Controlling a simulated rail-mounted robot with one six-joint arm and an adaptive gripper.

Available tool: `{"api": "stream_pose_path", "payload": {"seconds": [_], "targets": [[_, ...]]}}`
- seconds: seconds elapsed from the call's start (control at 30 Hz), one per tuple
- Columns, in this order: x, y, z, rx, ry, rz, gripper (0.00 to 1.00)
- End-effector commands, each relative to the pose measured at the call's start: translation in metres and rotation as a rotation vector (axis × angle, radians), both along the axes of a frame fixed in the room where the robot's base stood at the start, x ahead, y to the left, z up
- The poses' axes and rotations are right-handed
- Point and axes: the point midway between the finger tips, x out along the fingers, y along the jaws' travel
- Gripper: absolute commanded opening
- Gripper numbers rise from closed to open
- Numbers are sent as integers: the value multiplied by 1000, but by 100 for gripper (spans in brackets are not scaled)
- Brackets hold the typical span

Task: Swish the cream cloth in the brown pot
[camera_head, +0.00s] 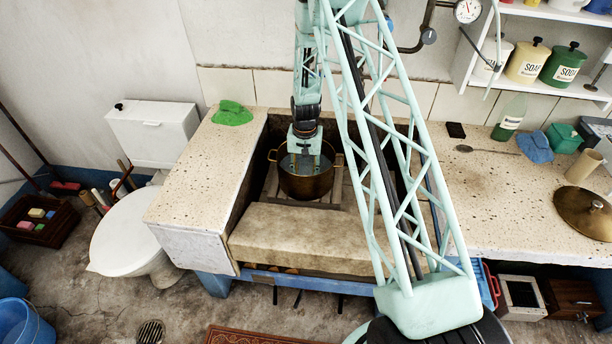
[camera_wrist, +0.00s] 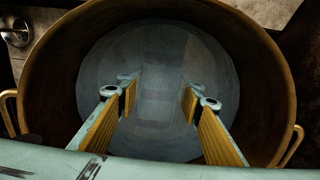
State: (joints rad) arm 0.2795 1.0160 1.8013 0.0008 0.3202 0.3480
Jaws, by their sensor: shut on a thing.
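The brown pot (camera_head: 306,188) stands in the stone trough, with a handle on each side. In the wrist view the pot's wall (camera_wrist: 262,75) rings a round grey-blue surface that looks like water (camera_wrist: 150,50). My gripper (camera_head: 304,160) reaches down into the pot from above. The cloth itself is hard to make out; only a dim pale band shows between the fingers, at or below the surface.
The trough's stone front (camera_head: 300,232) and the speckled left counter (camera_head: 205,165) border the pot. A green cloth (camera_head: 232,113) lies on that counter. The right counter holds a spoon (camera_head: 487,150), a blue cloth (camera_head: 535,147) and a brass lid (camera_head: 582,212).

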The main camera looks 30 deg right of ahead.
Motion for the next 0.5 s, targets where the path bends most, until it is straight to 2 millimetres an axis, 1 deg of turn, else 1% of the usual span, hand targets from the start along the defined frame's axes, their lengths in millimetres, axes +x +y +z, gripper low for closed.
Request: {"api": "stream_pose_path", "payload": {"seconds": [0.03, 0.13, 0.5], "targets": [[-5, 2, -3, 3, 11, 1, 21], [-1, -1, -3, 3, 10, 1, 21], [22, -17, -2, 1, 5, 0, 21]]}}
